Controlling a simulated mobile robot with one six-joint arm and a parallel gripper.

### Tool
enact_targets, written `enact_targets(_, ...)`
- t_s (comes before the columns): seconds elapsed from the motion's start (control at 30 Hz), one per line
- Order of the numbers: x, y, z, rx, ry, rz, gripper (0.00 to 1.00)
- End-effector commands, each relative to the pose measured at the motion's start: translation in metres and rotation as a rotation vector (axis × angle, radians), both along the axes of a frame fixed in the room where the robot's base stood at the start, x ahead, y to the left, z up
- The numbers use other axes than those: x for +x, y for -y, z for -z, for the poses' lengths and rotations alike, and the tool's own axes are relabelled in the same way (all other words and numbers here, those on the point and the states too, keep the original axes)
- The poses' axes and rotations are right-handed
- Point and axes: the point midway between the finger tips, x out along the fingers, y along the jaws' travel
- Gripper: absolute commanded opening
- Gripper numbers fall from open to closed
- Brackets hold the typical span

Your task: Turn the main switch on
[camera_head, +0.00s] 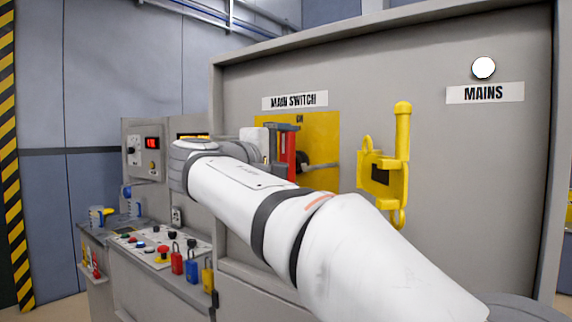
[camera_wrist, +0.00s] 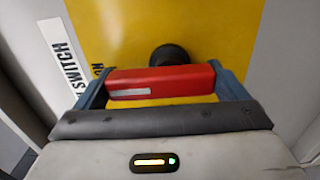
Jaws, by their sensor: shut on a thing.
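The main switch has a red handle (camera_head: 291,152) in front of a yellow plate (camera_head: 325,135) on the grey cabinet, below the MAIN SWITCH label (camera_head: 295,100). My gripper (camera_head: 283,148) is shut on the red handle, which stands upright in the head view. In the wrist view the red handle (camera_wrist: 160,82) lies across between the two blue-grey fingers of my gripper (camera_wrist: 163,88). A black round hub (camera_wrist: 169,55) shows just beyond it. An ON mark (camera_head: 299,119) sits at the plate's top; the plate's lower part is hidden by my arm.
A white round lamp (camera_head: 484,68) sits above the MAINS label (camera_head: 485,93). A yellow bracket-like device (camera_head: 384,165) hangs on the cabinet right of the switch. At left, a bench holds a control panel (camera_head: 160,246) and several coloured padlocks (camera_head: 192,268). My arm crosses the cabinet front.

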Motion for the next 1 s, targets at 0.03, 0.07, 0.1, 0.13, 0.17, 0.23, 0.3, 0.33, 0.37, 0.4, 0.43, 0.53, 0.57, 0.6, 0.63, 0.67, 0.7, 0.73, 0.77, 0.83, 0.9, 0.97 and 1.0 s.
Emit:
enact_targets(0.03,0.0,0.0,0.002,0.005,0.001,0.001,0.7)
enact_targets(0.07,0.0,0.0,0.002,0.008,0.003,0.002,0.7)
enact_targets(0.1,0.0,0.0,0.001,0.01,0.005,0.002,0.7)
enact_targets(0.13,0.0,0.0,0.001,0.011,0.006,0.002,0.7)
enact_targets(0.17,0.0,0.0,0.001,0.012,0.007,0.002,0.7)
enact_targets(0.23,0.0,0.0,0.001,0.013,0.008,0.002,0.7)
enact_targets(0.3,0.0,0.0,0.001,0.014,0.007,0.002,0.7)
enact_targets(0.33,0.0,0.0,0.001,0.014,0.007,0.002,0.7)
enact_targets(0.37,0.0,0.0,0.001,0.014,0.007,0.002,0.7)
enact_targets(0.4,0.0,0.0,0.001,0.014,0.007,0.002,0.7)
enact_targets(0.43,0.0,0.0,0.001,0.014,0.007,0.002,0.7)
enact_targets(0.53,0.0,0.0,0.002,0.014,0.007,0.002,0.97)
enact_targets(0.57,0.0,0.0,0.001,0.014,0.007,0.002,0.99)
enact_targets(0.6,0.0,0.0,0.001,0.014,0.007,0.002,1.0)
enact_targets(0.63,0.0,0.0,0.001,0.012,0.007,0.002,1.0)
enact_targets(0.67,0.0,0.0,0.001,0.012,0.007,0.002,1.0)
enact_targets(0.7,0.0,0.0,0.001,0.012,0.007,0.001,1.0)
enact_targets(0.73,0.0,0.0,0.001,0.012,0.007,0.001,1.0)
enact_targets(0.77,0.0,-0.001,0.001,0.012,0.007,0.0,1.0)
enact_targets(0.83,-0.002,-0.002,0.001,0.012,0.008,-0.001,1.0)
enact_targets(0.9,-0.007,-0.007,0.001,0.012,0.008,-0.003,1.0)
enact_targets(0.97,-0.013,-0.012,0.0,0.012,0.008,-0.004,1.0)
enact_targets(1.0,-0.019,-0.016,0.001,0.012,0.008,-0.004,1.0)
